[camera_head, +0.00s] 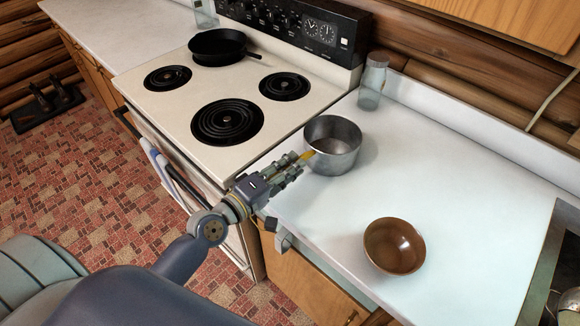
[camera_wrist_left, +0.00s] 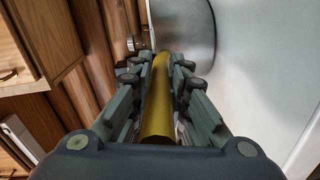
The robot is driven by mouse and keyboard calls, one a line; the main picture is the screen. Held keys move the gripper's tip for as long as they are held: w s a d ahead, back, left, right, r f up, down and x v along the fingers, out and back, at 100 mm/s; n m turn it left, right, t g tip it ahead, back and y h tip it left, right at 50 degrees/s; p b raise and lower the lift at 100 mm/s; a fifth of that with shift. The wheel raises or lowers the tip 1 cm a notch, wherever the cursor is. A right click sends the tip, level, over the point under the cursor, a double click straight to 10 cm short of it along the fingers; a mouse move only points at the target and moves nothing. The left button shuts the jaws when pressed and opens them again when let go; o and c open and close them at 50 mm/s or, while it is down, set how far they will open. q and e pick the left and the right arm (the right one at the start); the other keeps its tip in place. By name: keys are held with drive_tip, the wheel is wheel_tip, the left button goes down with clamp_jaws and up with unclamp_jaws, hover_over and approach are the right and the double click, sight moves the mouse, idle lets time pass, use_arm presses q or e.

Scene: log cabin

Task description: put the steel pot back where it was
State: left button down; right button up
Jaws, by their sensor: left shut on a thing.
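The steel pot (camera_head: 338,150) stands upright on the white counter, just right of the stove, with its open top up. My left gripper (camera_head: 298,162) reaches in from the left at the counter's front edge. It is shut on the pot's yellow handle. In the left wrist view, the yellow handle (camera_wrist_left: 158,105) lies lengthwise between the fingers, and the steel side of the pot (camera_wrist_left: 188,28) is just beyond. Most of the handle is hidden by the fingers in the head view. My right gripper does not show.
The white stove (camera_head: 185,112) has bare coil burners, and a black pan (camera_head: 215,50) sits on a back one. A brown bowl (camera_head: 394,246) stands on the counter nearer me. A clear glass (camera_head: 372,84) stands at the back. The counter right of the pot is clear.

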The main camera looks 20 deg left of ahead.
use_arm(q)
drive_tip(key=c, duration=1.5)
unclamp_jaws()
drive_tip(key=shift+d+f, duration=0.1)
drive_tip(key=shift+c, duration=0.2)
drive_tip(key=shift+s, duration=0.1)
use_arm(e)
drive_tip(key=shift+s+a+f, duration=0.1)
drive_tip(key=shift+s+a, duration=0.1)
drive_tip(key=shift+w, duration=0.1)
use_arm(q)
drive_tip(key=shift+r, duration=0.3)
drive_tip(key=f+b+v, duration=0.1)
drive_tip(key=b+v, duration=0.3)
drive_tip(key=v, duration=0.8)
drive_tip(key=shift+r, duration=0.35)
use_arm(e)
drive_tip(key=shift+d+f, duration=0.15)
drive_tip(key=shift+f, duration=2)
